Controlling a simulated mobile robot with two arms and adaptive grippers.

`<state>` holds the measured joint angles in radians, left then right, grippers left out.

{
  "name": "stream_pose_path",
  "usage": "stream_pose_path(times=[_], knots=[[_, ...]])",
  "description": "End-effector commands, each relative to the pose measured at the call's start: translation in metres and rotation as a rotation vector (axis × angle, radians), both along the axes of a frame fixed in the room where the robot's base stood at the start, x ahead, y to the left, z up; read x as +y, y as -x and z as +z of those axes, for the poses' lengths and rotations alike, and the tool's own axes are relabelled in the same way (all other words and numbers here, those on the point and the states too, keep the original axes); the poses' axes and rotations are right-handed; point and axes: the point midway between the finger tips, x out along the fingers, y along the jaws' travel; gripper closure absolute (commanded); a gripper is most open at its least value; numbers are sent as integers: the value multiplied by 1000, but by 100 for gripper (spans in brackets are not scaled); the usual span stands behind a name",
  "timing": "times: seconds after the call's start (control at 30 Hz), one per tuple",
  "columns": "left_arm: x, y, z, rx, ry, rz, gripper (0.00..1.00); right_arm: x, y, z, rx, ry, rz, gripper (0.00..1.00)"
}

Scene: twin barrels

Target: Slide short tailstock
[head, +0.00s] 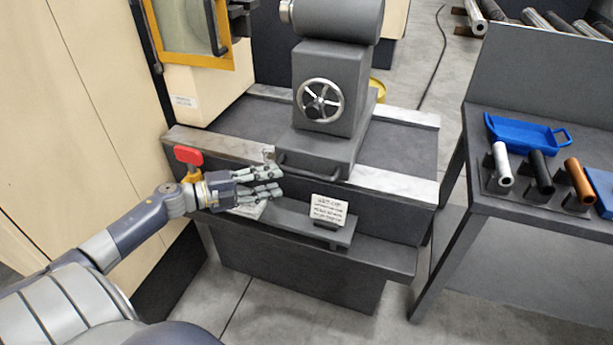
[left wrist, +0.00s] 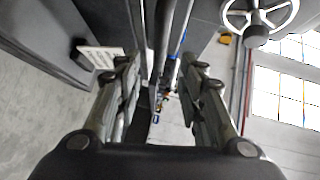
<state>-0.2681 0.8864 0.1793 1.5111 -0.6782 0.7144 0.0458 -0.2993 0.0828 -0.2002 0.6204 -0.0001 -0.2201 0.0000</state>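The tailstock (head: 325,75) is a dark grey block with a round barrel on top and a silver handwheel (head: 320,101) on its front. It sits on a base across two light rails. A dark bar handle (head: 312,170) runs along the base's front edge. My left gripper (head: 276,179) is open at the left end of this handle, its fingers pointing right. In the left wrist view its fingers (left wrist: 160,78) are apart, with a dark bar (left wrist: 163,35) ahead between them. The handwheel (left wrist: 262,14) is at the top right there. I cannot tell whether the fingers touch the handle.
A red knob (head: 188,155) on a yellow base stands left of my left gripper. A small sign (head: 328,210) stands on the front ledge (head: 375,250). A dark side table (head: 510,205) at right holds a blue tray (head: 525,133) and several cylinders. The right rail (head: 395,184) is clear.

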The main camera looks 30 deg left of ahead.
Motion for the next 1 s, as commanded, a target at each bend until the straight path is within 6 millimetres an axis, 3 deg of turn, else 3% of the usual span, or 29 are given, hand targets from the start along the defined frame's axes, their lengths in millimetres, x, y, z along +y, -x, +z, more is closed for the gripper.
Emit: stream_pose_path(times=[0.7,1.0], knots=[[-49,-79,-12,-1,6,3,64,1,1,9,1,-1,-1,67],[-56,-89,-15,1,3,3,64,4,1,9,2,-5,-3,67]])
